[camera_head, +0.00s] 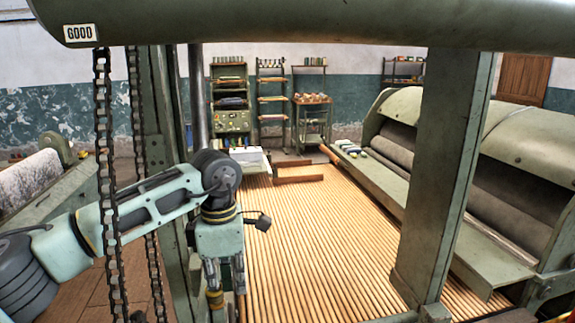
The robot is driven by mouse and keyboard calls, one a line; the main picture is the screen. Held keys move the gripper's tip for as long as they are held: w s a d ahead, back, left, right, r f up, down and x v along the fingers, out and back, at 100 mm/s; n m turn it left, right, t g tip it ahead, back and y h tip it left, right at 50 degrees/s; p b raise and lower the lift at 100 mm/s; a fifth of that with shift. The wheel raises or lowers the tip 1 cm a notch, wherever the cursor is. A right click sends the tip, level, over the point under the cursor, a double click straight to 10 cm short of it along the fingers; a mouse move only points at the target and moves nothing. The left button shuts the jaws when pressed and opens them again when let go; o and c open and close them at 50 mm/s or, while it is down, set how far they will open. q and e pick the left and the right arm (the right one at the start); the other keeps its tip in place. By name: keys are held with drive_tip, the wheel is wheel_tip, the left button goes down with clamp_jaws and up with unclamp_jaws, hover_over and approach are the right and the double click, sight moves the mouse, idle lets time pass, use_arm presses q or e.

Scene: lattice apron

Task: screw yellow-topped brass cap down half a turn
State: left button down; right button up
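My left gripper (226,282) points down beside the green post, near the bottom of the head view. Its two fingers stand apart with a gap between them. A small yellow-topped, brass-coloured piece (214,298), which looks like the cap, shows right at the tip of the left-hand finger. I cannot tell whether the finger touches it or only overlaps it in the picture. Its lower part and mounting are hard to make out. My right gripper is out of view.
A hanging chain (104,150) crosses in front of my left arm. A green post (440,170) stands right of centre, and a thick beam (300,25) spans the top. The slatted apron (310,235) lies open beyond the gripper. A hooded machine (510,140) stands at right.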

use_arm(q)
drive_tip(key=shift+r, duration=0.1)
idle(0.5)
wheel_tip(320, 180, up, 6)
drive_tip(key=p, duration=0.3)
drive_tip(key=shift+d+p, duration=0.2)
drive_tip(key=shift+p, duration=0.15)
drive_tip(key=shift+s, duration=0.1)
